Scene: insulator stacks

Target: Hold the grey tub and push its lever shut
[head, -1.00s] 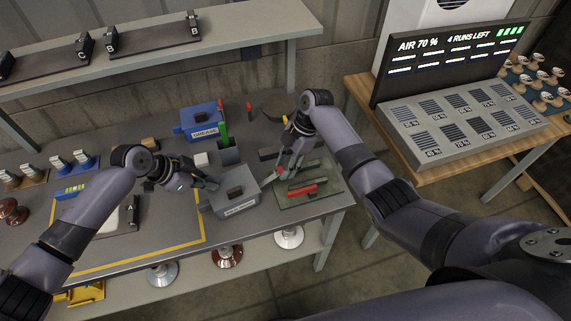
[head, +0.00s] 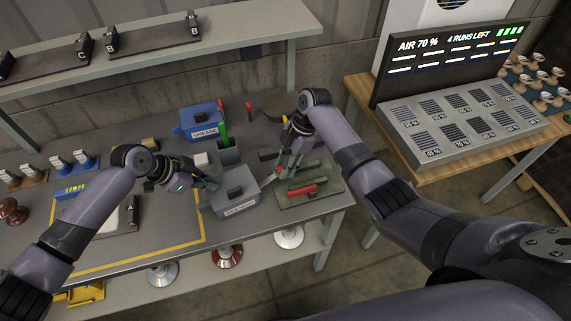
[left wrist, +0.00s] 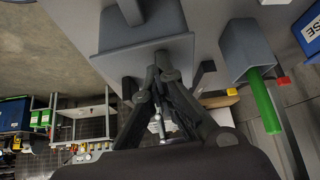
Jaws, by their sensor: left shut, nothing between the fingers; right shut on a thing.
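The grey tub (head: 232,203), with a dark block on its lid and a label too small to read, stands near the front of the bench. My left gripper (head: 213,184) is shut and empty at the tub's upper left side. In the left wrist view its closed fingertips (left wrist: 160,68) are close against the tub (left wrist: 145,38); contact is unclear. My right gripper (head: 276,174) is shut at the tub's right end, on what looks like a grey part of the tub. The lever cannot be made out clearly.
A blue grease box (head: 199,122) and a grey holder (head: 229,155) with a green-handled tool stand behind the tub. A yellow-outlined area (head: 150,250) is at the left front.

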